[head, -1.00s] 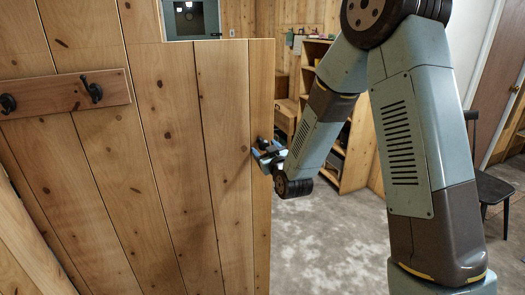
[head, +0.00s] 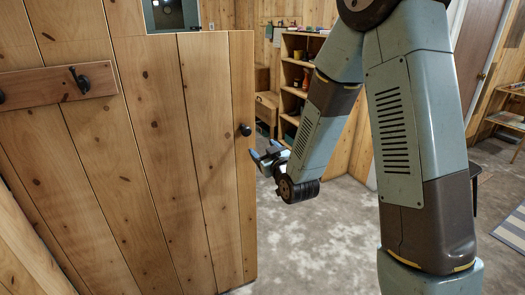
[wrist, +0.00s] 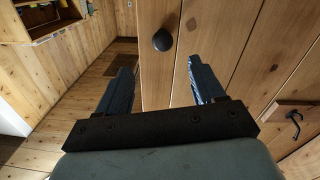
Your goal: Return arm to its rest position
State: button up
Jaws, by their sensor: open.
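My arm reaches down from the upper right in the head view, bent at its elbow. My gripper (head: 267,158) is at its end, to the right of the plank door's edge and a little below the door knob. In the wrist view my gripper (wrist: 160,88) shows two dark fingers spread apart with nothing between them. The black round knob (head: 245,130) on the pine door (head: 205,170) stands clear of the fingers. The knob also shows in the wrist view (wrist: 162,40), beyond the fingertips.
A coat hook rail (head: 55,85) is fixed to the door. A wooden shelf (head: 293,85) with small items stands behind. At the right are a wooden table (head: 505,120) and a striped rug (head: 512,235). Grey floor (head: 315,240) is open between door and arm.

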jog(key=s+d+r+m+g+h, duration=0.3)
jog(key=s+d+r+g+h, duration=0.2)
jog(key=s+d+r, duration=0.45)
jog(key=s+d+r+m+g, duration=0.1)
jog(key=s+d+r+g, duration=0.1)
jog(key=s, duration=0.5)
jog(key=s+d+r+m+g+h, duration=0.1)
jog(key=s+d+g, duration=0.1)
jog(key=s+d, duration=0.3)
jog(key=s+d+r+m+g+h, duration=0.1)
jog(key=s+d+r+m+g, duration=0.1)
jog(key=s, duration=0.7)
jog(key=shift+s+d+r, duration=0.35)
jog(key=shift+d, duration=0.5)
